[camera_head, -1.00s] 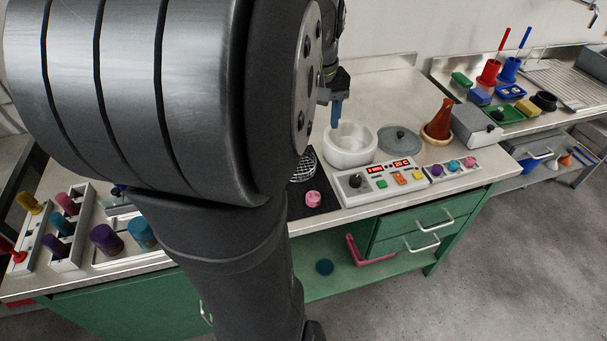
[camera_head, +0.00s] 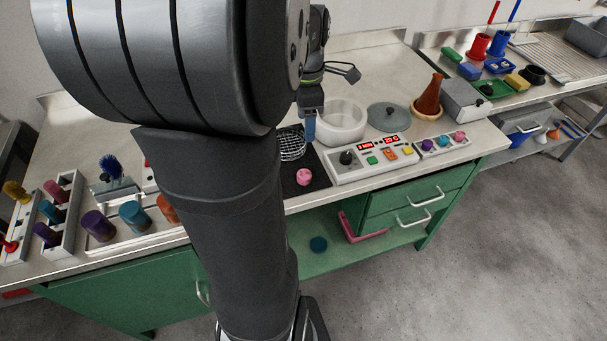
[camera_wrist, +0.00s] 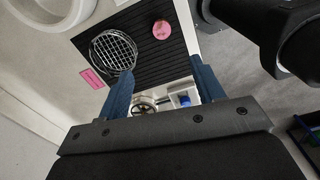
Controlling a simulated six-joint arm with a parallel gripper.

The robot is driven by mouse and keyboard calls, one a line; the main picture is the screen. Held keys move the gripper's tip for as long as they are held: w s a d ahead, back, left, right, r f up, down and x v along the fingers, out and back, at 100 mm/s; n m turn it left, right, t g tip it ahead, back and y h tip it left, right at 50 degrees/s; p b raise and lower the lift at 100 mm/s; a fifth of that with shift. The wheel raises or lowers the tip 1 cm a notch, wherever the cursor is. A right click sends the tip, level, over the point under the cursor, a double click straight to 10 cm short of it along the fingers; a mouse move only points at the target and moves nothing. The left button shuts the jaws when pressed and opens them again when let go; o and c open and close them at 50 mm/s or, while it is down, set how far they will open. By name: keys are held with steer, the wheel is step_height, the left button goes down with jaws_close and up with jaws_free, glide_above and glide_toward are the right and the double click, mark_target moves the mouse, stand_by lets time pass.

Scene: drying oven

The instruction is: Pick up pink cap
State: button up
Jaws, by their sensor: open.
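The pink cap (camera_head: 304,177) lies on a black ribbed mat (camera_head: 318,180) near the front edge of the bench. In the wrist view the cap (camera_wrist: 161,28) is near the mat's edge, beyond and between the two blue fingers. My gripper (camera_head: 309,130) is above the bench, behind the cap in the head view and apart from it. In the wrist view my gripper (camera_wrist: 158,85) is open, with nothing between its fingers.
A wire basket (camera_head: 293,147) stands on the mat beside the cap. A white bowl (camera_head: 342,125) is behind it. A control box (camera_head: 370,160) borders the mat on the right. A pink label (camera_wrist: 93,78) lies beside the mat.

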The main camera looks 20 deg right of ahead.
steer(key=f, duration=0.1)
glide_above(304, 174)
steer(key=shift+n, duration=0.3)
steer(key=f, duration=1.1)
steer(key=shift+d+f, duration=0.15)
steer(key=shift+d, duration=0.05)
steer(key=shift+s+a+f, duration=0.1)
steer(key=shift+a+f, duration=0.05)
steer(key=shift+f, duration=2.5)
steer(key=c, duration=1)
